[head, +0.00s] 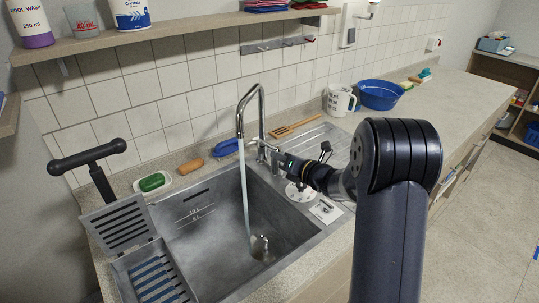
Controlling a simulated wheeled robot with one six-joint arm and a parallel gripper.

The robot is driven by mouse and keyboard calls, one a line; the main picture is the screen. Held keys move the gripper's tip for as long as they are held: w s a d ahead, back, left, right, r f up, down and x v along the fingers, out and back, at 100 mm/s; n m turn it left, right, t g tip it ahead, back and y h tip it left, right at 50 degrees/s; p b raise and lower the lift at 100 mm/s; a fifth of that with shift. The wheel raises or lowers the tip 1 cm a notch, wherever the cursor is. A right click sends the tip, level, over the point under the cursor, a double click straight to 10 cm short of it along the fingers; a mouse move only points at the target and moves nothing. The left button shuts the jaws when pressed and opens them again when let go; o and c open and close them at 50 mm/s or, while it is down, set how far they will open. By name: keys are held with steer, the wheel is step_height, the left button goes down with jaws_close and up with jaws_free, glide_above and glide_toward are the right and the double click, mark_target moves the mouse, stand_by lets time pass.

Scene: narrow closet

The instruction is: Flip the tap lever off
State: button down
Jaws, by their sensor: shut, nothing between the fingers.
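The chrome tap (261,108) stands at the back edge of the steel sink (176,228), with a tall curved spout. A pale stream of water (244,190) runs from the spout down into the basin. The tap lever is at the right of the tap body, small and partly hidden by my gripper. My gripper (262,150) is shut and empty, with its tips right at the tap's lever side. I cannot tell whether the tips touch the lever. My arm reaches in from the right over the drainboard.
Behind the sink are a green soap in a dish (153,182), a brown brush (190,167) and a blue brush (226,147). A white jug (339,101) and blue basin (380,94) stand on the right counter. A shelf (170,35) hangs above.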

steer(key=v, duration=0.5)
steer(key=shift+b, duration=0.3)
steer(key=r+p+x, duration=0.1)
steer(key=p+x, duration=0.1)
steer(key=x, duration=0.6)
step_height(320, 180, down, 9)
steer(key=s+a+n+h+b, duration=0.1)
steer(key=n+b, duration=0.3)
steer(key=n, duration=0.1)
steer(key=shift+s+a, duration=0.3)
steer(key=shift+a, duration=0.1)
steer(key=shift+f, duration=0.1)
steer(key=shift+w, duration=0.1)
